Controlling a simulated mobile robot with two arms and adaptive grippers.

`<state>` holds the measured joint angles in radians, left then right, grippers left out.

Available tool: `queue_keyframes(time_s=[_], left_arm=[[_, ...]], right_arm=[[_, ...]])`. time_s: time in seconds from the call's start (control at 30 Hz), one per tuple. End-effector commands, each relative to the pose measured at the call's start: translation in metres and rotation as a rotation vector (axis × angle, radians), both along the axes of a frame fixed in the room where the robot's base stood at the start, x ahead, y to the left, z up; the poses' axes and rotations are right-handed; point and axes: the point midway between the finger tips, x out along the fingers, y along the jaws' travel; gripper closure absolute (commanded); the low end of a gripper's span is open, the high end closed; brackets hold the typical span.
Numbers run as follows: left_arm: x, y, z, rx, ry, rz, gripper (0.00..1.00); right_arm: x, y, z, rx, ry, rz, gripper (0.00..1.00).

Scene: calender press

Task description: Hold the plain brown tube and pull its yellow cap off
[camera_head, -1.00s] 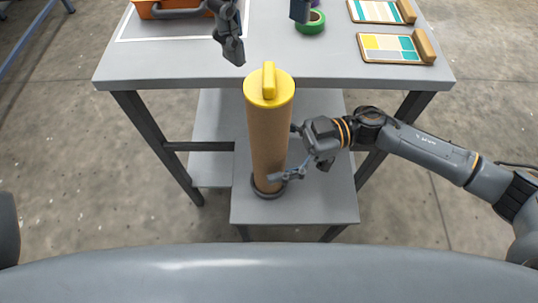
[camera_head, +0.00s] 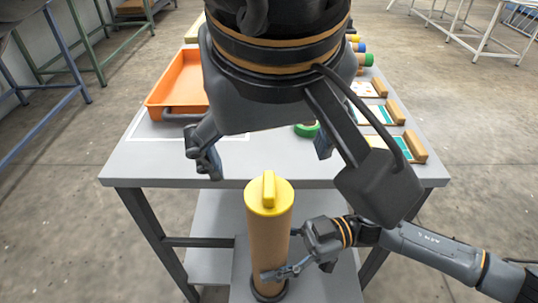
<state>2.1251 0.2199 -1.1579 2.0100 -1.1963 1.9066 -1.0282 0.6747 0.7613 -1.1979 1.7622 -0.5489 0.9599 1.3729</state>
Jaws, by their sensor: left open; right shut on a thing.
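The plain brown tube (camera_head: 268,235) stands upright on a low grey shelf in front of the table. Its yellow cap (camera_head: 268,196), with a raised bar grip on top, sits on the tube's upper end. My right gripper (camera_head: 281,254) comes in from the right and is shut on the lower part of the tube. My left gripper (camera_head: 266,156) is open and empty, with its fingers spread above and behind the cap, apart from it. Its large body hides the middle of the table.
The grey table (camera_head: 150,165) lies behind the tube. It holds an orange tray (camera_head: 178,80) at left, a green tape roll (camera_head: 306,130), and sample cards with wooden blocks (camera_head: 415,146) at right. Several coloured caps show farther back. Frames of other tables stand in the background.

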Motion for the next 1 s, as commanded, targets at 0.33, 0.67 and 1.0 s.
queue_keyframes(time_s=[0.33, 0.67, 1.0], left_arm=[[-0.008, 0.002, -0.009, 0.086, -0.147, -0.214, 0.11], [0.023, 0.002, -0.063, 0.084, -0.144, -0.209, 0.11], [0.043, 0.002, -0.096, 0.083, -0.145, -0.209, 0.11]], right_arm=[[0.000, 0.000, 0.000, 0.001, 0.000, 0.001, 0.97], [0.000, 0.000, 0.000, 0.001, 0.000, 0.001, 0.97], [0.000, 0.000, 0.000, 0.001, 0.000, 0.001, 0.97]])
